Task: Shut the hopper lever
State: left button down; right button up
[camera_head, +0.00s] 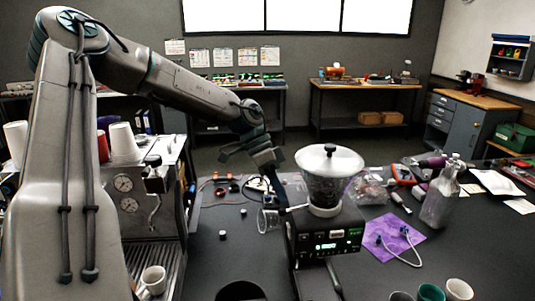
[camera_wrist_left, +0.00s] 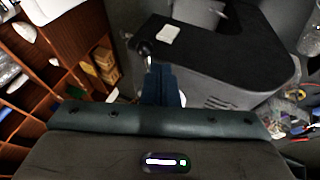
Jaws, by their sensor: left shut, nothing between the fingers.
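The grinder (camera_head: 325,240) stands on the dark table with a clear hopper (camera_head: 327,188) under a white lid with a black knob. A thin light hopper lever (camera_head: 295,208) sticks out to the left from the hopper's base. My left gripper (camera_head: 277,194) points down at the left side of the hopper, close to the lever. In the left wrist view its fingers (camera_wrist_left: 162,88) are shut with nothing between them. A dark round knob (camera_wrist_left: 145,48) on a short stem shows just beyond the fingertips; I cannot tell whether they touch. My right gripper is not in view.
A steel espresso machine (camera_head: 150,205) with cups on top stands at the left. A purple cloth (camera_head: 395,240) with a cable, a bottle (camera_head: 440,195) and tools lie to the right. Several small cups (camera_head: 430,292) stand at the front right. Small parts lie left of the grinder.

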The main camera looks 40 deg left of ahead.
pick_arm(q)
jog(key=b+v, duration=0.4)
jog(key=v, duration=0.6)
jog(key=shift+s+a, duration=0.25)
jog(key=shift+a, duration=0.2)
jog(key=shift+s+d+r, duration=0.1)
jog(key=shift+r, duration=0.1)
